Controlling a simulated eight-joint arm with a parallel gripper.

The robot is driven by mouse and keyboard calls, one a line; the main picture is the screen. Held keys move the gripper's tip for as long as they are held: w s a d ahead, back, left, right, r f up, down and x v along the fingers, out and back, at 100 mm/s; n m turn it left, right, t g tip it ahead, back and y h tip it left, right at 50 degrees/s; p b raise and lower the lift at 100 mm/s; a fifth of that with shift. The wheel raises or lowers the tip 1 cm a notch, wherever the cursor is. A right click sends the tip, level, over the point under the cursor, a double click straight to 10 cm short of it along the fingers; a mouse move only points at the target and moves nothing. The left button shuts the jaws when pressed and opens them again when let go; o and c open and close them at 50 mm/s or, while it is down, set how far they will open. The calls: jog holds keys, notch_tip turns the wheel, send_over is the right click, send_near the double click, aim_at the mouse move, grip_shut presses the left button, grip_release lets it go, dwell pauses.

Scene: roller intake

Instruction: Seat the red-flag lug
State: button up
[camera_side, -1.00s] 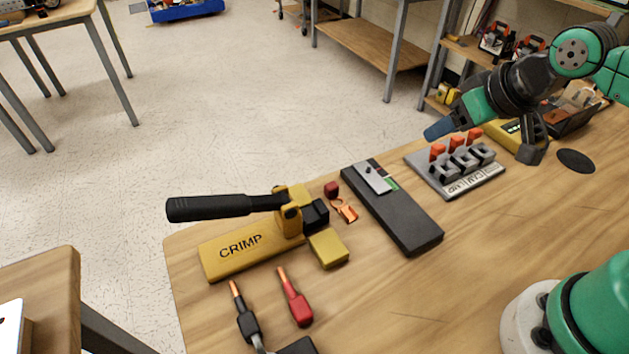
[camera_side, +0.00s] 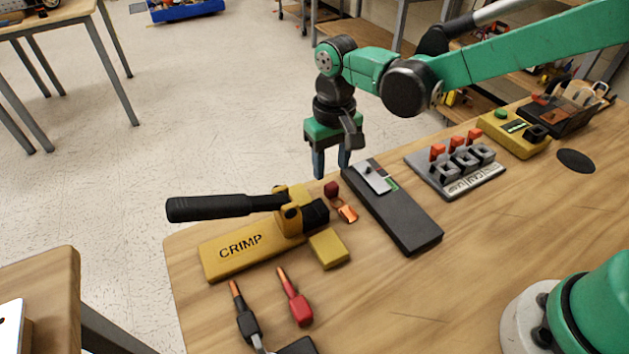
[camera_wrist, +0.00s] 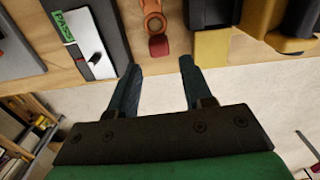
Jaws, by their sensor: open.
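The red-flag lug is a small copper lug (camera_side: 347,212) with a dark red flag (camera_side: 331,189) at its far end. It lies on the wooden table between the crimp tool and the dark bar. In the wrist view its copper ring (camera_wrist: 153,22) and red flag (camera_wrist: 158,45) show just beyond my fingertips. My gripper (camera_side: 331,168) points down, open and empty, above and a little beyond the flag. In the wrist view, my gripper (camera_wrist: 160,66) has its fingers well apart, with the flag roughly in line with the gap. They do not appear to touch it.
A yellow crimp tool (camera_side: 225,262) with a long black handle stands left of the lug. A yellow block (camera_side: 329,249) sits in front, and a dark bar (camera_side: 405,220) lies right. A grey plate with red levers (camera_side: 456,172) is farther right. Two cables' ends (camera_side: 297,305) lie at front left.

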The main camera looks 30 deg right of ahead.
aim_at(331, 183)
jog(key=shift+f, duration=2.35)
grip_shut()
jog(key=shift+r, duration=0.1)
notch_tip(331, 183, up, 19)
jog(key=shift+w+a+f, duration=0.35)
jog(key=shift+a+f, duration=0.6)
jog(key=shift+f, duration=1.5)
jog(key=shift+w+a+f, duration=0.35)
jog(key=shift+a+f, duration=0.65)
jog(key=shift+f, duration=1.45)
jog(key=shift+w+a+f, duration=0.35)
jog(key=shift+a+f, duration=0.6)
jog(key=shift+f, duration=1.5)
